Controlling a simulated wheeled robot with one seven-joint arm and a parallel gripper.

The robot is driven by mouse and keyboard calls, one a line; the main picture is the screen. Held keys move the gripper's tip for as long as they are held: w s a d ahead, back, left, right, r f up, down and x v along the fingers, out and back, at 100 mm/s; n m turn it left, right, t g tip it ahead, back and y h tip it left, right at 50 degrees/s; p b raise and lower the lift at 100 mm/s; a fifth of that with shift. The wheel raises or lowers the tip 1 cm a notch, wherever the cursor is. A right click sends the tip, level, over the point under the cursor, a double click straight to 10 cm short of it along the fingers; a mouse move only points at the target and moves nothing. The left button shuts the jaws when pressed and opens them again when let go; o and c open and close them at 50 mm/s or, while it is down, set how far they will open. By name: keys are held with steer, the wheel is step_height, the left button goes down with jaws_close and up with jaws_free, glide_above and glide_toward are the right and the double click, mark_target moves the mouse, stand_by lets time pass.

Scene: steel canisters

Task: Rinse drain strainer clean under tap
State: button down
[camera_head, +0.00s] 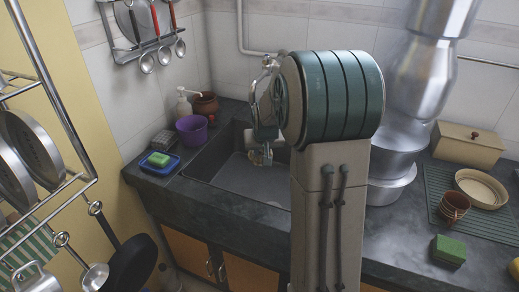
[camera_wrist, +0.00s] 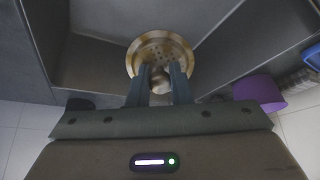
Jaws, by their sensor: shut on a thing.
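The drain strainer (camera_wrist: 158,46) is a round brass-coloured disc with small holes and a central knob. My gripper (camera_wrist: 162,78) is shut on the knob, with one dark finger on each side of it. In the head view my gripper (camera_head: 262,157) is over the dark sink (camera_head: 235,180), and the strainer is small and partly hidden there. A shiny curved metal part (camera_head: 268,66), perhaps the tap, shows behind my wrist; I cannot tell it clearly from my arm. No water stream can be made out.
Left of the sink stand a purple pot (camera_head: 191,131), a brown jar (camera_head: 206,103), a soap bottle (camera_head: 184,104) and a blue tray (camera_head: 147,168) with a green sponge (camera_head: 159,159). A drying mat (camera_head: 488,222) with dishes lies right. Utensils hang at the left.

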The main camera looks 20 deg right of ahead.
steer(key=w+d+f+p, duration=0.1)
steer(key=w, duration=0.5)
steer(key=w+d+f+p, duration=0.1)
steer(key=w+d, duration=0.1)
steer(key=w, duration=0.4)
steer(key=shift+f, duration=0.25)
steer(key=shift+w, duration=0.1)
steer(key=shift+d, duration=0.1)
stand_by(0.4)
steer(key=shift+d, duration=0.5)
steer(key=shift+a, duration=0.1)
steer(key=shift+a, duration=0.55)
